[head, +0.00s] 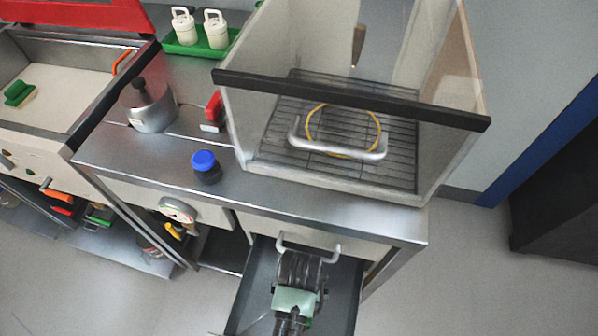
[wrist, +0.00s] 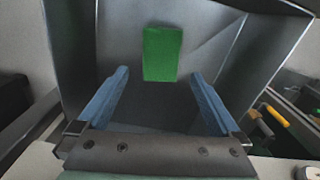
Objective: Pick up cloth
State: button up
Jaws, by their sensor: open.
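A flat green rectangular cloth (wrist: 162,53) lies inside the open grey drawer (wrist: 215,45), seen in the wrist view. My gripper (wrist: 160,74) is open and empty, its two blue fingers pointing into the drawer. The cloth shows between and beyond the fingertips, with no visible contact. In the head view my gripper (head: 300,270) is over the pulled-out drawer (head: 345,290), just in front of its handle. The arm hides the drawer's middle there, and the cloth does not show in that view.
A clear-fronted cabinet (head: 455,110) with a silver handle stands on the metal counter (head: 270,200) above the drawer. A blue-capped jar (head: 206,167) and a metal pot (head: 150,106) stand to its left. Open floor (head: 460,260) lies to the right.

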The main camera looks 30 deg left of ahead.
jog(key=f, duration=0.4)
jog(key=f+b, duration=0.1)
jog(key=f, duration=0.3)
jog(key=shift+a+f+b, duration=0.2)
jog(key=shift+f+b, duration=0.1)
jog(key=c, duration=1.1)
